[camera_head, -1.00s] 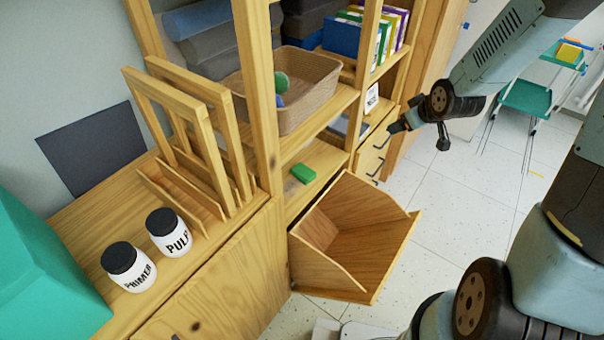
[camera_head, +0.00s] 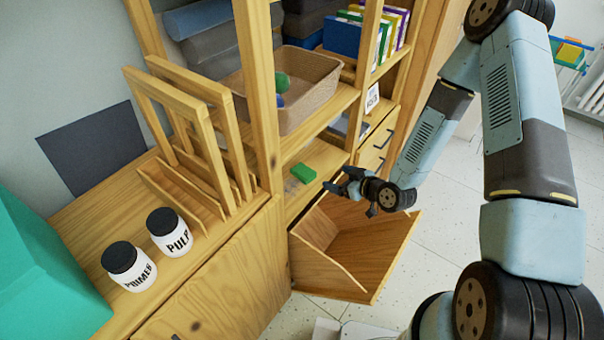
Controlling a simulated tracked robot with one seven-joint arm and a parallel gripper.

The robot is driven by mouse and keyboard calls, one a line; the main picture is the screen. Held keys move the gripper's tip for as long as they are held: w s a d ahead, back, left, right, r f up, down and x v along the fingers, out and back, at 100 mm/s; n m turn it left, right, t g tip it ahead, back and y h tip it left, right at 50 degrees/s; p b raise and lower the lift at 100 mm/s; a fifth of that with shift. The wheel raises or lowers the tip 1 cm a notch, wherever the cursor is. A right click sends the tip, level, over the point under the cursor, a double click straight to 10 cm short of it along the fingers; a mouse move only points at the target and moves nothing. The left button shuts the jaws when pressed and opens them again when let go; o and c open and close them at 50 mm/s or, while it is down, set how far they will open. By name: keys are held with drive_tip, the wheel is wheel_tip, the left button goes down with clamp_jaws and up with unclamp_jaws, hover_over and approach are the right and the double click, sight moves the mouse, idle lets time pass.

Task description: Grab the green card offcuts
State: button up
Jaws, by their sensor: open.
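The green card offcuts (camera_head: 304,173) show as a small green block lying on the lower wooden shelf (camera_head: 322,158), just above the tilted-out bin. My gripper (camera_head: 345,186) is open and empty. In the picture it is a short way right of and slightly below the green offcuts, over the bin's upper edge. A gap shows between the fingers and the offcuts. The exact depth between them is hard to tell.
An open tilt-out wooden bin (camera_head: 372,245) juts out below the shelf. A wooden upright (camera_head: 257,95) stands left of the offcuts. A woven basket (camera_head: 312,100) sits on the shelf above. Jars (camera_head: 168,230) and a wooden rack (camera_head: 190,130) stand at left.

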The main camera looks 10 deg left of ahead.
sight(306, 173)
drive_tip(key=shift+y, duration=0.3)
drive_tip(key=x, duration=0.4)
drive_tip(key=s+x, duration=0.1)
drive_tip(key=x, duration=0.4)
drive_tip(key=f+x, duration=0.1)
drive_tip(key=x, duration=0.4)
drive_tip(key=shift+s+a+f, duration=0.1)
drive_tip(key=shift+s+a, duration=0.1)
drive_tip(key=shift+a, duration=0.15)
drive_tip(key=c, duration=1)
